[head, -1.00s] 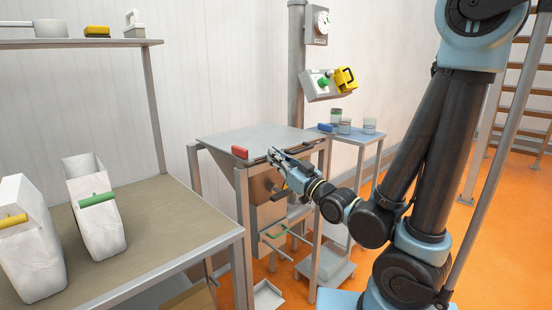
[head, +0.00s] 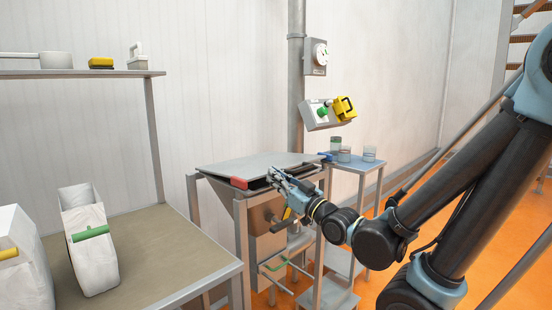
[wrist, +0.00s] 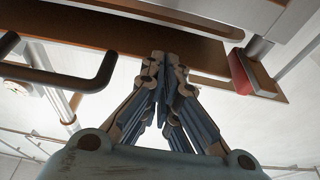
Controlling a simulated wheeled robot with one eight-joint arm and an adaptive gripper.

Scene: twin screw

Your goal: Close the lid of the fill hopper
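The grey lid (head: 245,168) of the fill hopper lies nearly flat over the hopper (head: 222,195). A dark strip shows under its front edge, and I cannot tell whether it is fully seated. A red block (head: 238,183) sits at the front left corner; it also shows in the wrist view (wrist: 240,72). My gripper (head: 275,176) is at the lid's front edge, right of the red block. In the wrist view, its fingers (wrist: 166,62) are together below a brown panel (wrist: 120,38), holding nothing visible. A dark bar handle (wrist: 95,80) is left of them.
A workbench (head: 165,225) with white bags (head: 92,245) stands at the left, under a shelf (head: 80,74). A control box (head: 316,113) hangs on a pole behind the hopper. A small blue table (head: 360,162) with jars stands right of the hopper.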

